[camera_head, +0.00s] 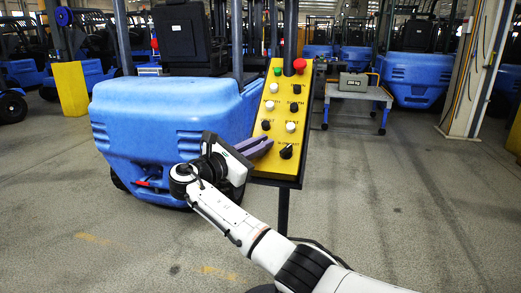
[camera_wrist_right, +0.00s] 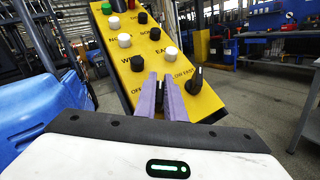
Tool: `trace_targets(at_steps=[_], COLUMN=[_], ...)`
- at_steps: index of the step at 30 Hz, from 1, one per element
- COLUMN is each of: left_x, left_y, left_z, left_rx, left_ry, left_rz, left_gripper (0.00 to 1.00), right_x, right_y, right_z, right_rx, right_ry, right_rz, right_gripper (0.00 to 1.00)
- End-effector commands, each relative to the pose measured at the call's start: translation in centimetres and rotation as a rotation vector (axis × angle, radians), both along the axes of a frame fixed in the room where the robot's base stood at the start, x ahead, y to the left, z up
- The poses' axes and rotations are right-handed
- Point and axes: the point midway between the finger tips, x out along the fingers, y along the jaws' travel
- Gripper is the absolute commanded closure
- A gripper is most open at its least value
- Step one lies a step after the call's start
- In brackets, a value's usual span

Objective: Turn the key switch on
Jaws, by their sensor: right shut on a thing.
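A yellow control panel (camera_head: 274,142) stands tilted on a post in front of the blue vehicle; its yellow face also fills the middle of the wrist view (camera_wrist_right: 175,97). My right gripper (camera_head: 256,147) reaches the lower left of the panel. Its purple fingers (camera_wrist_right: 166,98) are closed around a dark part, apparently the key switch (camera_wrist_right: 159,100), between OFF and ON labels. The fingers hide most of it, so its turn angle cannot be told. A second black knob (camera_wrist_right: 196,79) sits just right of the fingers, free of them. My left gripper is not in view.
White and black buttons (camera_head: 291,127) cover the panel above the fingers, with a green button (camera_head: 277,71) and a red mushroom button (camera_head: 300,65) at the top. The blue vehicle (camera_head: 165,115) is close on the left. A table (camera_head: 355,91) stands behind right. Open floor lies right.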

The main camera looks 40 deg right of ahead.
Motion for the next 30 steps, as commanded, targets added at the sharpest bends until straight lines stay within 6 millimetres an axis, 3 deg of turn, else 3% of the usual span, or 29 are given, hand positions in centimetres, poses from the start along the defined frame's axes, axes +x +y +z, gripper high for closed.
trace_targets(at_steps=[10,26,27,30], left_x=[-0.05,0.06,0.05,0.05], left_y=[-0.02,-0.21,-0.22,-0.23], left_z=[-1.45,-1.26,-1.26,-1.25], left_rx=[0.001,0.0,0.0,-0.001], left_ry=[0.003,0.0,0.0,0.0], left_rz=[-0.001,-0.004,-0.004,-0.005], left_gripper=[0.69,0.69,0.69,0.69], right_x=[-0.11,-0.15,-0.15,-0.15], right_y=[0.03,-0.08,-0.09,-0.09], right_z=[-0.21,-0.15,-0.15,-0.14], right_rx=[0.053,0.063,0.063,0.063], right_ry=[-0.058,-0.069,-0.069,-0.069], right_rz=[-0.1,-0.117,-0.117,-0.117], right_gripper=[1.0,1.0,0.87,0.72])
